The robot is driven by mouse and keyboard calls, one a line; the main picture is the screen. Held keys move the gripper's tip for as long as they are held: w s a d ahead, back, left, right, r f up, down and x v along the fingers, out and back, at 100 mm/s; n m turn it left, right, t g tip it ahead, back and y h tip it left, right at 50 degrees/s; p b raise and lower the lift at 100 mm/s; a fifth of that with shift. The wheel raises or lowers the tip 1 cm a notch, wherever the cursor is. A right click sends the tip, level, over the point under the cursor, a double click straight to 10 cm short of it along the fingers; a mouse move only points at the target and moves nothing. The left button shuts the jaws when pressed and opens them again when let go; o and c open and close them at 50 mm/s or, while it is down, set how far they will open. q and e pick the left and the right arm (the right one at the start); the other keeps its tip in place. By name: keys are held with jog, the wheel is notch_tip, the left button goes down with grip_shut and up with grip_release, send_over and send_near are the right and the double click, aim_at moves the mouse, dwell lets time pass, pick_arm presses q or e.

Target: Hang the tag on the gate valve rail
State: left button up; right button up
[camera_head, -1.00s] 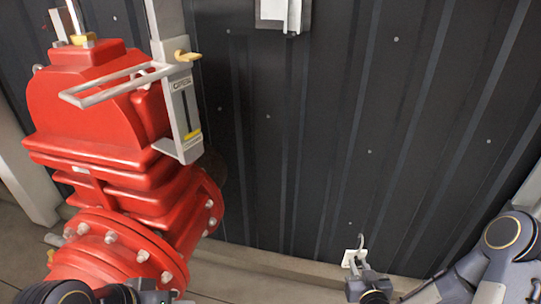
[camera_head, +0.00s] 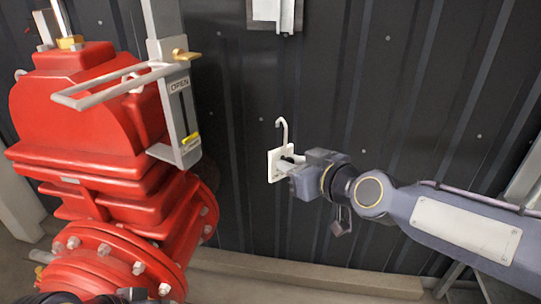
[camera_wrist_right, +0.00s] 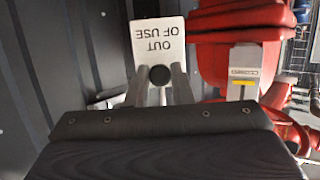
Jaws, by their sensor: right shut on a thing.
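The white tag (camera_head: 275,166) has a hook rising from its top and is held upright in the head view, right of the red gate valve (camera_head: 85,110). My right gripper (camera_head: 290,168) is shut on the tag. In the right wrist view the tag (camera_wrist_right: 158,45) reads "OUT OF USE", upside down, between the fingers (camera_wrist_right: 160,82). The grey rail (camera_head: 120,85) is a looped bar in front of the valve's top, beside the "OPEN" indicator plate (camera_head: 180,110). The tag is apart from the rail, to its right and lower in the picture. My left gripper is not clearly visible.
A dark ribbed wall (camera_head: 400,90) stands behind. A flanged red pipe (camera_head: 105,260) lies below the valve. The space between tag and indicator plate looks clear.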

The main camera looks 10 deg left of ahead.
jog(key=s+a+r+n+g+y, duration=0.1)
jog(key=s+r+n+g+y, duration=0.15)
jog(key=s+r, duration=0.7)
jog(key=s+a+r+n+g+y, duration=0.25)
jog(key=s+r, duration=0.45)
jog(key=s, duration=0.5)
jog(key=w+a+f+p, duration=0.1)
jog(key=w+a+p, duration=0.2)
jog(key=a, duration=0.4)
jog(key=w+a+f+h+p, duration=0.1)
jog(key=w+a+p, duration=0.2)
jog(key=a, duration=0.3)
jog(key=shift+a+f, duration=0.25)
jog(key=shift+a, duration=0.15)
jog(key=shift+w, duration=0.1)
jog(key=o, duration=0.8)
jog(key=shift+o, duration=0.2)
